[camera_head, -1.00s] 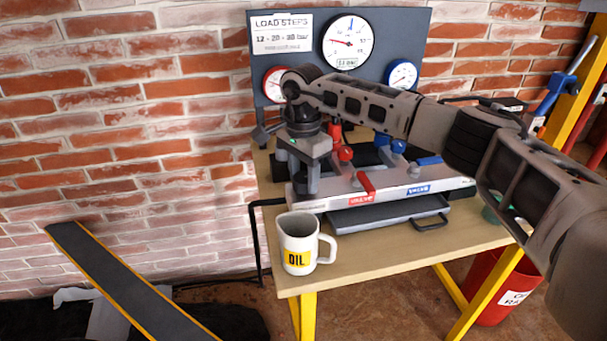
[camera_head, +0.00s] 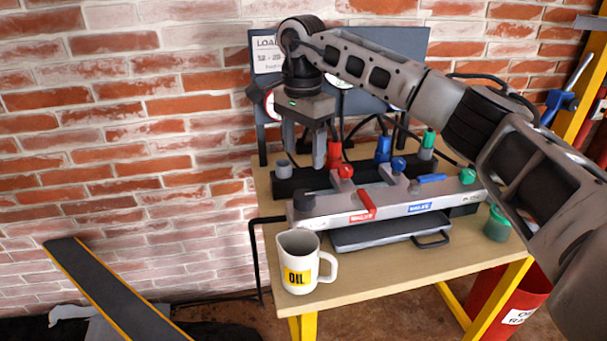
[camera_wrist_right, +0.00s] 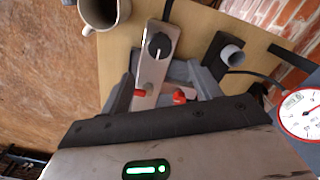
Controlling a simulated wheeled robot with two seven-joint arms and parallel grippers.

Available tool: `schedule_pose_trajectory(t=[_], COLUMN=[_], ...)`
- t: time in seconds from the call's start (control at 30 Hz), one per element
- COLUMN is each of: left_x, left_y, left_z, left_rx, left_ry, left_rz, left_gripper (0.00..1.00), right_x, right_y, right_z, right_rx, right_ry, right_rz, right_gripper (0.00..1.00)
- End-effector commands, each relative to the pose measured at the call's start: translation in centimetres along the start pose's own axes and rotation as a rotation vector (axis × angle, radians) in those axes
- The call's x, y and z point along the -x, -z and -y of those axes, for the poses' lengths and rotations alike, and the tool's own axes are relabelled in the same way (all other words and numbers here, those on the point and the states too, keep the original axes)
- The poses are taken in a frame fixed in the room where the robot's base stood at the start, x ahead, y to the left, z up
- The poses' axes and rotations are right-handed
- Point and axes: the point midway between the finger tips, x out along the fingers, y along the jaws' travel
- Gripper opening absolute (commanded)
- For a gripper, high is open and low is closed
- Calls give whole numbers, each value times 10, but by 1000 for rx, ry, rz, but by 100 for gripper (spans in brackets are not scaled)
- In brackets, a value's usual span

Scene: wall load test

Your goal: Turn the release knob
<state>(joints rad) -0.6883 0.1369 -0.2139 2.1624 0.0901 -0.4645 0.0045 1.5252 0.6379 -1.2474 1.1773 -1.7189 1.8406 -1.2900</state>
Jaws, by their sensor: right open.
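The black release knob (camera_head: 303,200) sits on the left end of the grey valve block (camera_head: 335,208). In the right wrist view the knob (camera_wrist_right: 158,46) is round and black with a white pointer line. My right gripper (camera_head: 306,158) is open and empty, pointing down above the left end of the block, with its fingertips apart from the knob. In the right wrist view its two fingers (camera_wrist_right: 165,82) stand on either side of the block, and the knob shows just beyond them. My left gripper is not in view.
A white OIL mug (camera_head: 298,262) stands at the table's front left. Red (camera_head: 345,171) and blue (camera_head: 399,164) valve knobs and upright hose fittings are right of the gripper. A gauge panel (camera_head: 400,45) stands behind. A flat dark tray (camera_head: 375,233) lies in front of the block.

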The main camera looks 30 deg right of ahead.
Motion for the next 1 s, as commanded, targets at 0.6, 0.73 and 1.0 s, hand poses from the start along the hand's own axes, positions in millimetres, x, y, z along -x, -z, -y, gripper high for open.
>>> schedule_pose_trajectory(t=[0.6, 0.73, 1.0], left_x=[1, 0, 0], left_y=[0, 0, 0], left_z=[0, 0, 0], left_rx=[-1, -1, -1], left_ry=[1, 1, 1], left_rz=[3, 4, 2], left_gripper=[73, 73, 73], right_x=[54, 54, 53], right_y=[0, 0, 0], right_z=[0, 0, 0], right_rx=[-1, 0, 0], right_ry=[0, 0, 0], right_rz=[1, 1, 1], right_gripper=[63, 63, 63])
